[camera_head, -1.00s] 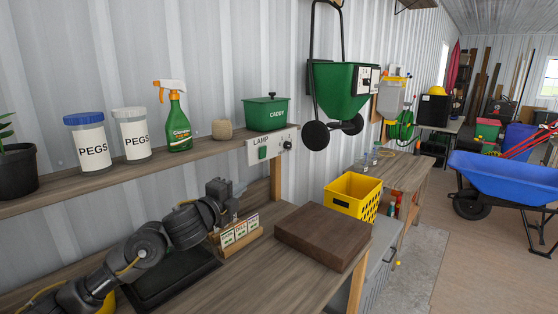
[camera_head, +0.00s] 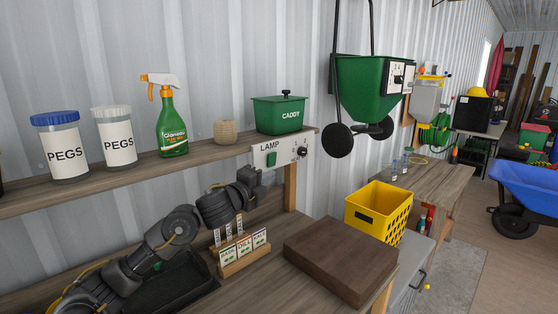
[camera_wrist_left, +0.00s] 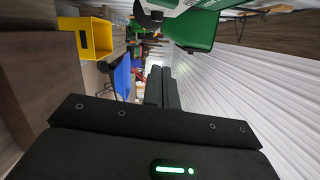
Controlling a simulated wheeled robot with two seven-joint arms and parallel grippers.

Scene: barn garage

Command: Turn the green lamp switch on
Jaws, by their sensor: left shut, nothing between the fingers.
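The green lamp switch (camera_head: 271,159) sits on a white wall panel (camera_head: 265,148) marked LAMP, below the shelf's right end. A dark round knob (camera_head: 302,151) is at the panel's right end. My left gripper (camera_head: 258,181) is just below and left of the switch, above the bench. It looks shut and empty; whether it touches the panel I cannot tell. In the left wrist view its dark fingers (camera_wrist_left: 162,88) are together with nothing between them. The switch does not show clearly there. My right gripper is in neither view.
The shelf (camera_head: 222,155) above my left arm holds jars, a spray bottle (camera_head: 171,122) and a green caddy (camera_head: 280,115). On the bench are a label rack (camera_head: 243,262), a black tray (camera_head: 190,291) and a brown block (camera_head: 342,262). A yellow crate (camera_head: 378,210) stands beyond.

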